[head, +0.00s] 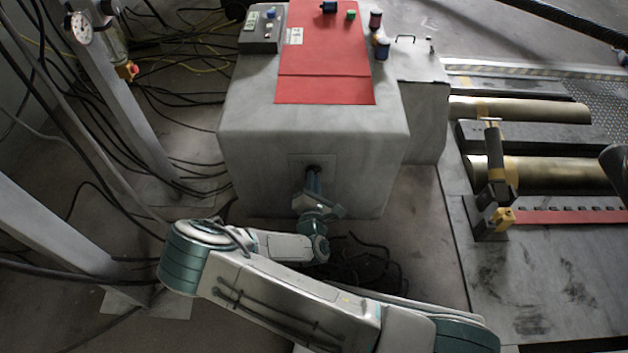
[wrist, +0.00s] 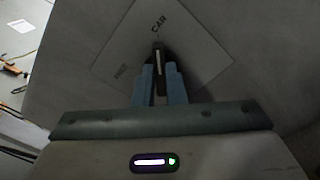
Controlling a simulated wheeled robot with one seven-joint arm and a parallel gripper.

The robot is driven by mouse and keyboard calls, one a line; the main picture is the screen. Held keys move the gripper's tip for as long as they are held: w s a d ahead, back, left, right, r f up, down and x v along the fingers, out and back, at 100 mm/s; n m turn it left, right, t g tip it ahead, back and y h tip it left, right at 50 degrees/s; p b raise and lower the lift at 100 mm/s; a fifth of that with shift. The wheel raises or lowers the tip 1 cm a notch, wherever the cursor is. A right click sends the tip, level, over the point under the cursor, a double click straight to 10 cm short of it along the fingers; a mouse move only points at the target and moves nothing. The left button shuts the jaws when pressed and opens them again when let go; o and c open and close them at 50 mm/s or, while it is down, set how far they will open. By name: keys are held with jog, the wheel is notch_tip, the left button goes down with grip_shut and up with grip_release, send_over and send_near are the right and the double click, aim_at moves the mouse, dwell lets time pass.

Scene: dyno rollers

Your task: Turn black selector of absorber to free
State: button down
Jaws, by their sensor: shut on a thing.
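The absorber (head: 250,120) is a big grey box with a plate (head: 296,161) on its front face. In the wrist view this pale plate (wrist: 200,60) looks turned like a diamond, with "CAR" at its top and a fainter word, probably "FREE", at left. The black selector (wrist: 158,59) carries a pale line that points up, roughly toward "CAR". My gripper (wrist: 159,80) has its two blue fingers closed on the selector, one on each side. In the head view my gripper (head: 314,176) reaches the plate and hides most of the selector.
A red panel (head: 325,60) with small knobs and cans tops the absorber. Rollers (head: 530,110) and a dark clamp-like stand (head: 492,180) lie to the right. Grey posts (head: 120,100) and loose black cables stand at left. More cables (head: 360,265) lie on the floor below the absorber.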

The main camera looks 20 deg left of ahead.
jog(key=shift+r, duration=0.15)
jog(key=n+p, duration=0.1)
jog(key=p, duration=0.1)
jog(key=n+p, duration=0.2)
jog(key=p, duration=0.1)
jog(key=shift+a+r+n+p, duration=0.1)
jog(key=shift+r+n+p, duration=0.15)
jog(key=shift+n+p, duration=0.15)
jog(key=n+p, duration=0.2)
jog(key=n, duration=0.2)
jog(key=n+p, duration=0.2)
jog(key=n, duration=0.3)
jog(key=n+p, duration=0.2)
jog(key=n, duration=0.3)
jog(key=shift+a+f+p, duration=0.3)
jog(key=shift+p, duration=0.1)
